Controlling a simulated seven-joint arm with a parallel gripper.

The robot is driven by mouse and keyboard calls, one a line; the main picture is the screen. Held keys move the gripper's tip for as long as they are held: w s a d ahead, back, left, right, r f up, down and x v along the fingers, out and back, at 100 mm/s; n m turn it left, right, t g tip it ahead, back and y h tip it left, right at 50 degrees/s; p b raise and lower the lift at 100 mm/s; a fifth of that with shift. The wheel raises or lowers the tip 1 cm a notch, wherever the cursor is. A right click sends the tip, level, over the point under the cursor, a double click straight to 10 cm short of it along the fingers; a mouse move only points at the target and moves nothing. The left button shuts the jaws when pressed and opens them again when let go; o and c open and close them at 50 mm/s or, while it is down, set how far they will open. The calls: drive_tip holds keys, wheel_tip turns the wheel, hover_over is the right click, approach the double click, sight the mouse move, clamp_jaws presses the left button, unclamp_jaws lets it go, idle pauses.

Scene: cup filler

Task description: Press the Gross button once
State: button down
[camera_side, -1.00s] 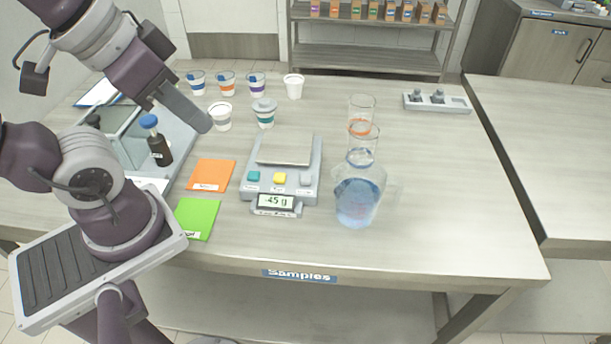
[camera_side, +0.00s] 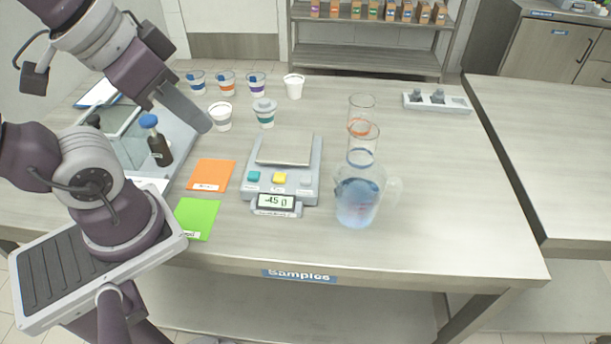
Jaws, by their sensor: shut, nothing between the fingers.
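A grey scale (camera_side: 314,160) with a bare metal pan (camera_side: 286,149) stands on the bench. Its front panel has a teal button (camera_side: 253,176), a yellow button (camera_side: 279,178) and a grey button (camera_side: 306,180). The small labels under them are too small to read, so I cannot tell which one is Gross. The display (camera_side: 275,202) below shows what looks like -45 and a unit. My gripper (camera_side: 205,123) is shut and empty, held to the upper left of the scale, apart from the buttons. Its fingertips overlap the edge of a white cup in this view.
A jug of blue liquid (camera_side: 357,203) stands right of the scale, with clear glass vessels (camera_side: 361,106) behind it. An orange card (camera_side: 211,174) and a green card (camera_side: 197,218) lie left of the scale. Several cups (camera_side: 227,86) stand behind.

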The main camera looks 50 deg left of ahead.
drive_tip(key=w+a+f+m+t+y, duration=0.1)
drive_tip(key=w+a+m+y, duration=0.15)
drive_tip(key=w+a, duration=0.4)
drive_tip(key=w+a+f+m+t+y, duration=0.1)
drive_tip(key=w+a+m+t, duration=0.2)
drive_tip(key=w, duration=0.6)
drive_tip(key=w+d+f+m+g+h, duration=0.2)
drive_tip(key=w+d+f+m+h, duration=0.1)
drive_tip(key=d+f+m+h, duration=0.4)
wheel_tip(320, 180, down, 4)
drive_tip(key=m+h, duration=0.2)
drive_tip(key=m, duration=0.2)
drive_tip(key=shift+w+d+g, duration=0.3)
drive_tip(key=shift+w+d, duration=0.05)
drive_tip(key=shift+d, duration=0.05)
drive_tip(key=shift+r+h, duration=0.1)
drive_tip(key=shift+h, duration=0.15)
